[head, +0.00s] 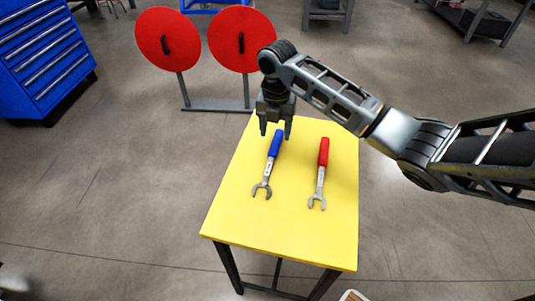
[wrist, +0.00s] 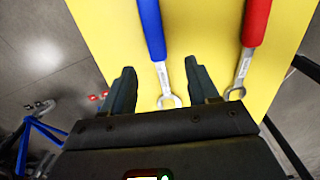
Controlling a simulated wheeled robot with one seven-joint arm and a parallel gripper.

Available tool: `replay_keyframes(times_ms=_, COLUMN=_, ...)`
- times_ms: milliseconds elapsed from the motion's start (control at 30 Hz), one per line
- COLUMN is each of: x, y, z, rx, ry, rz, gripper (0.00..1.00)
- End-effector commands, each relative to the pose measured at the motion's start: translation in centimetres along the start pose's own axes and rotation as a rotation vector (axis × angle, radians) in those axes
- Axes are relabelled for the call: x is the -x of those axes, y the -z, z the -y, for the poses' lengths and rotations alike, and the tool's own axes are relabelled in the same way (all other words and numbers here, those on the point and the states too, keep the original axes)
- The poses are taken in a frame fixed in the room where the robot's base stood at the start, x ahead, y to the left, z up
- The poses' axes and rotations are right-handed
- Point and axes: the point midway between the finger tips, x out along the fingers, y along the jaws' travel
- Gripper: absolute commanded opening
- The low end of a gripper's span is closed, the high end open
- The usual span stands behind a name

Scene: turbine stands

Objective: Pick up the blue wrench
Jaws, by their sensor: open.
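The blue wrench (head: 275,147) lies flat on the yellow table (head: 235,215), its blue handle toward the far edge and its metal forked end toward me. In the wrist view the blue wrench (wrist: 151,28) runs between my open fingers, with its metal end lower down near the gripper body. My gripper (head: 275,132) points down above the wrench, open and empty. In the wrist view my gripper (wrist: 159,70) has one finger on each side of the wrench's line, not closed on it. The exact height above the wrench is hard to tell.
A red-handled wrench (head: 322,160) lies to the right of the blue one, near my right finger in the wrist view. Two red discs on a stand (head: 215,104) stand behind the table. A blue drawer cabinet (head: 45,55) stands at left. The table's near part is bare.

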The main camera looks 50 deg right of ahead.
Motion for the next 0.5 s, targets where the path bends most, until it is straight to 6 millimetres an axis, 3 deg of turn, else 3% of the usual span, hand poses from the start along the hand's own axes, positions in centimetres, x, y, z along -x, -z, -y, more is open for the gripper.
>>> replay_keyframes(times_ms=500, x=-6.1, y=-0.2, z=-0.5, rx=-0.001, ry=0.000, rz=-0.001, gripper=0.60)
